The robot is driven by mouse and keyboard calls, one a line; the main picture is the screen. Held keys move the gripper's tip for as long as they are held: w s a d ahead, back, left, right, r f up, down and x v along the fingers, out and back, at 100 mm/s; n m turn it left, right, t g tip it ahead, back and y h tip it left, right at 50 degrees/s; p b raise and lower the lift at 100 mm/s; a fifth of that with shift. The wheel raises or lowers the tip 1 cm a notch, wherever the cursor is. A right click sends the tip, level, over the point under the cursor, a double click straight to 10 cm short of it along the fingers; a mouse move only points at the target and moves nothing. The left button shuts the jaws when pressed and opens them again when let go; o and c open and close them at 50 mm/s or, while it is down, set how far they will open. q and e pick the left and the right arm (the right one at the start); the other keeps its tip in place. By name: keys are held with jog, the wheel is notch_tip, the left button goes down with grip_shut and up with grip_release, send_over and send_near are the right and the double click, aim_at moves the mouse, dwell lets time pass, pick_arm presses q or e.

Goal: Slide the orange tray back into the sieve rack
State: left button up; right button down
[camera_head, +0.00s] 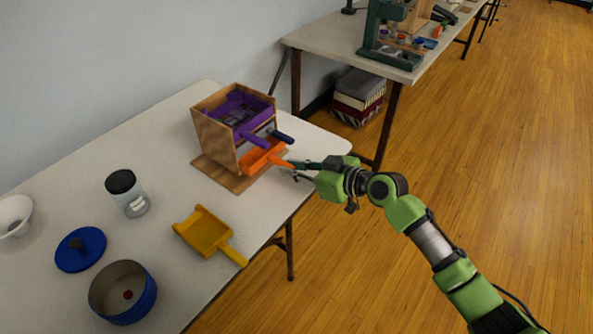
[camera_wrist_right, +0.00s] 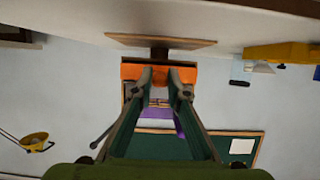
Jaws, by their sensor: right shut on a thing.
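The sieve rack (camera_head: 212,133) is a wooden box on a flat wooden base, near the far end of the white table. The orange tray (camera_head: 258,158) sits low at the rack's open front, partly inside, with its handle pointing out to the right. My right gripper (camera_head: 294,168) is shut on that handle. In the right wrist view, the fingers (camera_wrist_right: 160,82) close in front of the orange tray (camera_wrist_right: 189,72); they hide part of it. A purple tray (camera_head: 240,110) sits higher in the rack, and a dark blue handle (camera_head: 283,136) sticks out between them. My left gripper is out of view.
A yellow tray (camera_head: 203,230) lies on the table (camera_head: 165,260) in front of the rack. A black-lidded jar (camera_head: 128,195), blue lid (camera_head: 80,250), blue pot (camera_head: 124,293) and white bowl (camera_head: 14,215) stand farther left. Open floor lies right of the table.

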aim_at(284, 163)
jog(key=shift+w+a+b, duration=0.3)
jog(key=shift+w+a, duration=0.2)
jog(key=shift+a, duration=0.2)
jog(key=shift+w+a+b, duration=0.25)
jog(key=shift+w+a, duration=0.25)
jog(key=shift+a, duration=0.2)
jog(key=shift+f, duration=0.1)
jog(key=shift+f+b, duration=0.1)
jog(key=shift+b, duration=0.2)
jog(key=c, duration=1.9)
grip_release()
